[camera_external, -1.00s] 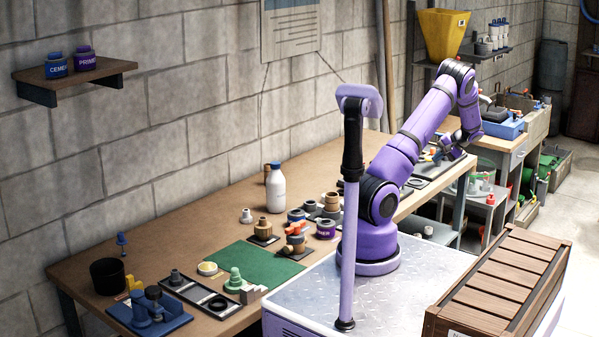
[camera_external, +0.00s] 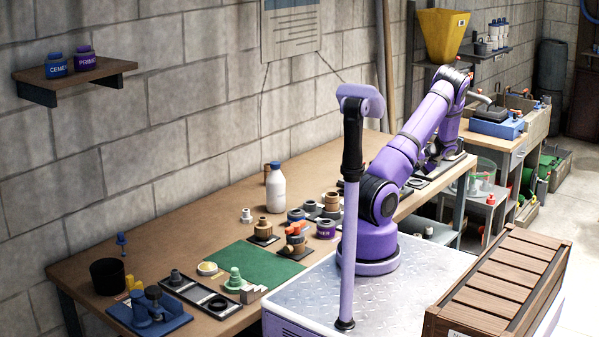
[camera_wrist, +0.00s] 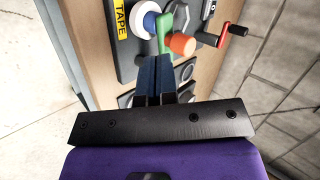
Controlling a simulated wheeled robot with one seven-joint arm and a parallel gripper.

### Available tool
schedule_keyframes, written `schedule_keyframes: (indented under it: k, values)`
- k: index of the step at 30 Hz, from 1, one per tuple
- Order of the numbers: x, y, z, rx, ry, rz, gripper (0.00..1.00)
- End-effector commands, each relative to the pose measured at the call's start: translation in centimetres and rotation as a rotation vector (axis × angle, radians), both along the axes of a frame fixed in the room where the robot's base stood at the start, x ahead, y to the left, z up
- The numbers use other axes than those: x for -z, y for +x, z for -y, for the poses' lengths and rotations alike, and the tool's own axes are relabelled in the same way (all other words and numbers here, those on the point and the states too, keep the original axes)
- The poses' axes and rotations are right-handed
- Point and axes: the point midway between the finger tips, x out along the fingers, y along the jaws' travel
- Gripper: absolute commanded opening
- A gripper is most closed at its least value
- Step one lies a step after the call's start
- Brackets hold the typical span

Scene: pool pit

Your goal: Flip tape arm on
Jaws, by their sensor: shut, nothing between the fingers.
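In the wrist view, a tape station with a yellow TAPE label (camera_wrist: 121,17) is mounted on a dark plate. A white roll (camera_wrist: 145,18) is beside a green arm (camera_wrist: 164,36), and an orange cylinder (camera_wrist: 183,45) is to the right of that arm. My gripper (camera_wrist: 156,62) is shut and empty, with its blue fingertips just below the green arm. I cannot tell whether they touch it. In the external view, my arm largely hides the gripper and the station at the bench's far end.
Dark rings (camera_wrist: 186,70) lie near the fingers. A white bottle (camera_external: 275,187) and several fittings occupy the wooden bench (camera_external: 200,215). A block wall runs behind.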

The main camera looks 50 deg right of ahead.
Motion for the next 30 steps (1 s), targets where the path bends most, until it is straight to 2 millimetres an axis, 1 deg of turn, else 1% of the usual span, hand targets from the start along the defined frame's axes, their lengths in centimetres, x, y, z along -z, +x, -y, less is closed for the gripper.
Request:
schedule_keyframes:
  k: [3, 6, 22, 26, 30]
  values:
    - [0.1, 1.0, -0.3, 0.001, 0.0, -0.001, 0.0]
    - [0.1, 1.4, -0.5, 0.002, 0.001, 0.0, 0.0]
    - [0.0, 1.6, -0.6, 0.017, 0.0, -0.001, 0.0]
    - [0.0, 1.8, -0.8, 0.057, 0.001, 0.0, 0.0]
    - [0.0, 2.3, -1.2, 0.134, 0.002, -0.001, 0.0]
